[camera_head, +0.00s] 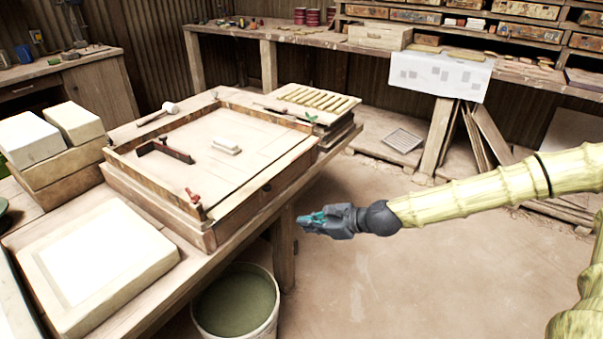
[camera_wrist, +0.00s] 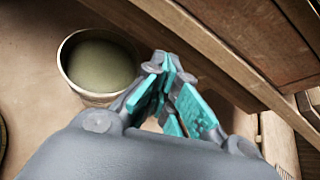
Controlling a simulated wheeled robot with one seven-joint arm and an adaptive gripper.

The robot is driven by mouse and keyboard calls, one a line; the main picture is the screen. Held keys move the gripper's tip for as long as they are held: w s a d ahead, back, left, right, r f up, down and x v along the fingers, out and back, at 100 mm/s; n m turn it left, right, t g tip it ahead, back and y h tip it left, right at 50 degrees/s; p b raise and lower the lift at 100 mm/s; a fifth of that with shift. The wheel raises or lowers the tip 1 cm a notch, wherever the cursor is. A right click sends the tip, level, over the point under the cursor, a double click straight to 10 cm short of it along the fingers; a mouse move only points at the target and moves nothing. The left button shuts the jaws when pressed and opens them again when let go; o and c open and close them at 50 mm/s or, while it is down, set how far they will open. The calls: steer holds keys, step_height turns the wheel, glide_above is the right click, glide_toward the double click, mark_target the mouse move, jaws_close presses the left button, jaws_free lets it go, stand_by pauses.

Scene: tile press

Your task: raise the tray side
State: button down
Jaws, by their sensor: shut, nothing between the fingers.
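A wooden tray (camera_head: 235,195) with raised walls on its left and back sides sits on the workbench in the head view. Its side toward my arm looks low, level with the tray floor; I cannot tell how it is hinged. A small dark knob shows on that side. A red-handled clamp (camera_head: 194,196) stands at the near corner and a green one (camera_head: 309,117) at the far corner. My gripper (camera_head: 302,221) is shut and empty, in the air right of the tray, apart from it. In the wrist view its teal fingers (camera_wrist: 168,78) meet beyond the bench edge.
A bucket of greenish liquid (camera_head: 236,300) stands on the floor below the bench. On the tray floor lie a dark bracket (camera_head: 165,151) and a white block (camera_head: 226,146). A mallet (camera_head: 158,114) lies behind.

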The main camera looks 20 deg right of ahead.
steer(key=w+d+r+m+t, duration=0.3)
steer(key=w+d+r+m, duration=0.1)
steer(key=d+r, duration=0.4)
steer(key=w+a+r, duration=0.1)
steer(key=w+a, duration=0.6)
steer(key=shift+r, duration=0.25)
stand_by(0.5)
steer(key=shift+d, duration=0.1)
steer(key=shift+r+g, duration=0.2)
steer(key=shift+g, duration=0.1)
steer(key=shift+s+d+r+p, duration=0.1)
steer(key=shift+p, duration=1.05)
steer(key=shift+p, duration=0.3)
